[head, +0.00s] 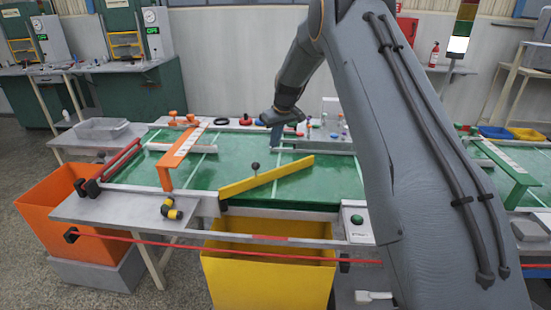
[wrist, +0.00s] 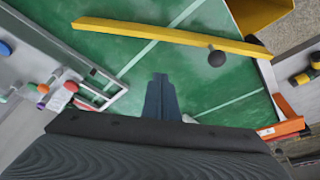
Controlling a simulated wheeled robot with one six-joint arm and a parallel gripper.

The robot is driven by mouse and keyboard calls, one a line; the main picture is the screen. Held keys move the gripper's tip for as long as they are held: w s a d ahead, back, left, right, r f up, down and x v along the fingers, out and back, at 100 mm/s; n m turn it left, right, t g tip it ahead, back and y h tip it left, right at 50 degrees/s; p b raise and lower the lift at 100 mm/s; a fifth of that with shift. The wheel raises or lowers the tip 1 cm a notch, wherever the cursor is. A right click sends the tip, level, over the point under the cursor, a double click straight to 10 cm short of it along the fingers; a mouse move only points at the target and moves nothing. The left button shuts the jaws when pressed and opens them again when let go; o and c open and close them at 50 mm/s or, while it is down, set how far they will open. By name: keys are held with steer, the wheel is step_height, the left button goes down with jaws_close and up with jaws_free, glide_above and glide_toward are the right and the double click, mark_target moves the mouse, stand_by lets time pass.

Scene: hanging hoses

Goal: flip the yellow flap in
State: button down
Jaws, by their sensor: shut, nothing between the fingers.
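The yellow flap (head: 268,177) is a long flat bar with a dark ball knob (head: 255,166) on it. It lies slanted across the green surface (head: 340,180), its left end at the front edge and its right end farther back. In the wrist view the yellow flap (wrist: 150,32) runs across the top, with the knob (wrist: 217,57) toward its right end. My gripper (head: 277,138) is over the back part of the green surface, behind the flap and apart from it. In the wrist view my gripper (wrist: 160,88) is shut and empty, pointing toward the flap.
A yellow bin (head: 265,270) stands below the front edge, and an orange bin (head: 70,215) at the left. A green button box (head: 357,222) is at front right. Small coloured items (head: 325,125) line the back.

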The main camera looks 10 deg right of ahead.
steer(key=p+x, duration=0.2)
steer(key=x, duration=0.8)
steer(key=shift+s+p, duration=0.1)
steer(key=shift+p, duration=0.25)
steer(key=shift+s+d+r+p, duration=0.1)
steer(key=shift+s+d+p, duration=0.1)
steer(key=shift+s+p, duration=0.2)
steer(key=shift+s+d+r+p, duration=0.15)
steer(key=shift+s+p, duration=0.1)
steer(key=shift+s, duration=0.3)
steer(key=shift+s+d+f+p, duration=0.15)
steer(key=shift+s+p, duration=0.1)
steer(key=shift+s, duration=0.15)
steer(key=shift+s+d+p, duration=0.15)
steer(key=shift+s+p, duration=0.1)
steer(key=shift+s, duration=0.2)
